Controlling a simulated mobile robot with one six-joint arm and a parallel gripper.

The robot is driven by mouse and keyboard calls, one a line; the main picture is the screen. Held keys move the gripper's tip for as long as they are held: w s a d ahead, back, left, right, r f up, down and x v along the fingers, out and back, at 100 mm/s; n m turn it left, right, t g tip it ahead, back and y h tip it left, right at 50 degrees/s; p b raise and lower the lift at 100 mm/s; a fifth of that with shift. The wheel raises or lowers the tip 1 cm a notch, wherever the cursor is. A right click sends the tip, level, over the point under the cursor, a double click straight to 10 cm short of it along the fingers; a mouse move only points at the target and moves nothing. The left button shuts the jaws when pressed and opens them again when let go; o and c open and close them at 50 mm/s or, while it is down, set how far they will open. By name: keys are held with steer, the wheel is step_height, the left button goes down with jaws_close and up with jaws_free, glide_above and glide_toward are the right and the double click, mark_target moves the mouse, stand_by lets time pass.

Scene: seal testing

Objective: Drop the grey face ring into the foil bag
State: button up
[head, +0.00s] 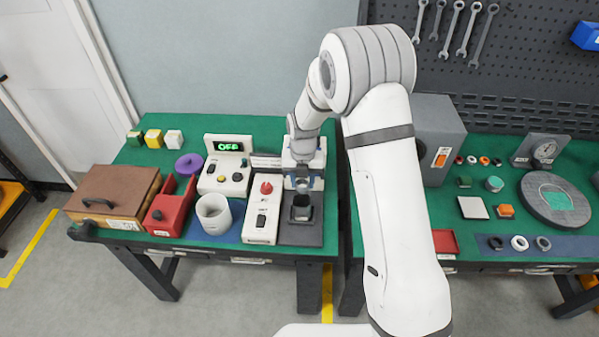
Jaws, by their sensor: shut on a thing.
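My gripper (303,182) is at the end of my arm, low over the left bench in front of a white upright device. It is small and partly hidden by my wrist. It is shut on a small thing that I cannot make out. A grey ring (543,243) lies at the right end of a blue strip on the right bench, beside a white ring (519,243) and a black ring (495,243). I cannot tell whether it is the face ring. I cannot pick out the foil bag for sure; a pale flat square (473,207) lies on the right bench.
Under my gripper is a dark block (301,207) on a grey plate. Left of it stand a white box with a red button (264,210), a white cup (214,213), a control box reading OFF (226,170), a red holder (171,207) and a brown case (113,196).

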mark_target(302, 192)
steer(key=shift+a+f, duration=0.1)
steer(key=shift+f, duration=2.4)
steer(key=shift+s+f, duration=0.1)
steer(key=o, duration=1.1)
steer(key=shift+c, duration=0.2)
step_height(302, 192, up, 8)
